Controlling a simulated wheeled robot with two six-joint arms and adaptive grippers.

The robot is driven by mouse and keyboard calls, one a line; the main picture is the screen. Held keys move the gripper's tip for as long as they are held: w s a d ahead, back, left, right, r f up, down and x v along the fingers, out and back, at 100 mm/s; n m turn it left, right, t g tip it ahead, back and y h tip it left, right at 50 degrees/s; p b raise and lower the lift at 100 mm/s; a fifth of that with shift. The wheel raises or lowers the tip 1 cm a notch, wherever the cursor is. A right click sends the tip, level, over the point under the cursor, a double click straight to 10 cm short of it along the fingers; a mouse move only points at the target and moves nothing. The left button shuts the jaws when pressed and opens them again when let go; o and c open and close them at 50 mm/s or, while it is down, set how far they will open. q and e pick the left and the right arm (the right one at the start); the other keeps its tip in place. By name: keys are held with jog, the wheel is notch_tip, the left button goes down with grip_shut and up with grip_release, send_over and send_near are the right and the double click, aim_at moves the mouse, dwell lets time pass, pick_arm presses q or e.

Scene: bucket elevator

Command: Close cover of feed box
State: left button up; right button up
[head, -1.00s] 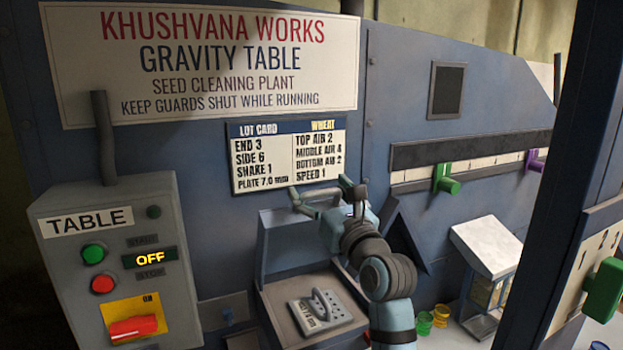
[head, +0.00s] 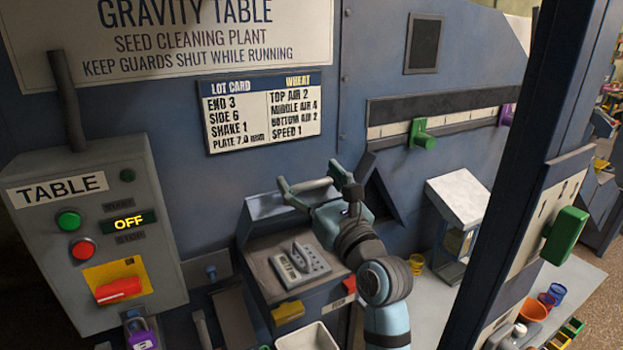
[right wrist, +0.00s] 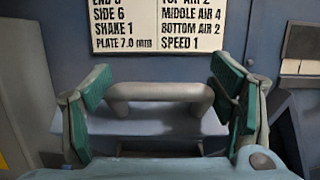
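The feed box (head: 262,262) stands against the blue machine wall, and a grey plate with a handle and a label (head: 300,265) lies in it. Its blue-grey cover (head: 268,208) stands raised at the back. The cover's grey bar handle (right wrist: 160,92) shows in the right wrist view. My right gripper (head: 315,182) is open at the cover's top edge, with one green-padded finger on each side of the handle. Gaps show between the pads and the bar in the wrist view. My right forearm hides part of the box's right side. My left gripper is not in view.
A grey control box labelled TABLE (head: 90,220) reads OFF at the left. A white tray (head: 307,337) is below the feed box. A white-topped box (head: 458,200) stands to the right. A dark blue post (head: 530,180) crosses the right side.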

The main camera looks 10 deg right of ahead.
jog(key=shift+o, duration=0.9)
jog(key=shift+a, duration=0.15)
jog(key=v, duration=1.2)
